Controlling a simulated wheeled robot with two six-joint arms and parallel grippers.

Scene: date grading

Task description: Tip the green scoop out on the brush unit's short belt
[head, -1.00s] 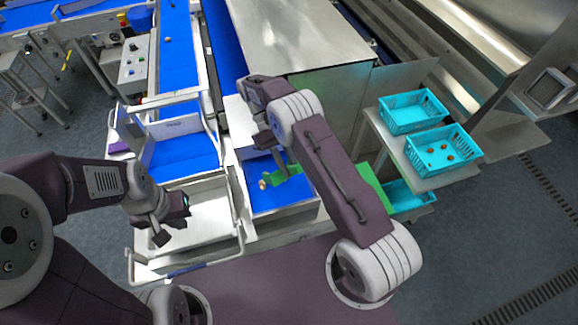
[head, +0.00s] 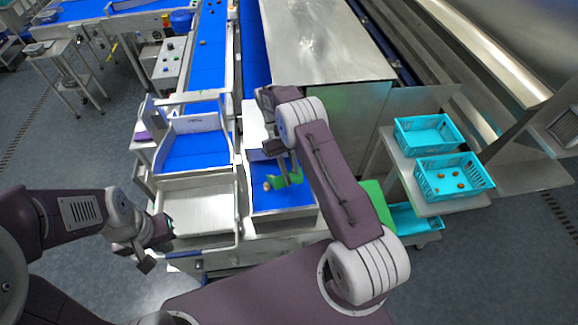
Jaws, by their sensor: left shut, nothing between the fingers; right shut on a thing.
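The green scoop (head: 283,181) is in the head view, just above the blue short belt (head: 290,199) of the brush unit. My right gripper (head: 289,160) is shut on the scoop and holds it from above, tilted. A small light brown date (head: 267,186) shows at the scoop's left end; I cannot tell whether it lies on the belt or on the scoop's lip. The inside of the scoop is too small to make out. My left gripper (head: 156,243) is shut and empty, by the left edge of the pale metal tray (head: 205,205).
Two turquoise crates, the rear one (head: 425,134) and the front one (head: 452,178) with several dates, stand on a side shelf at right. A green surface (head: 377,203) is partly hidden behind my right arm. A long blue belt (head: 212,60) runs back at left.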

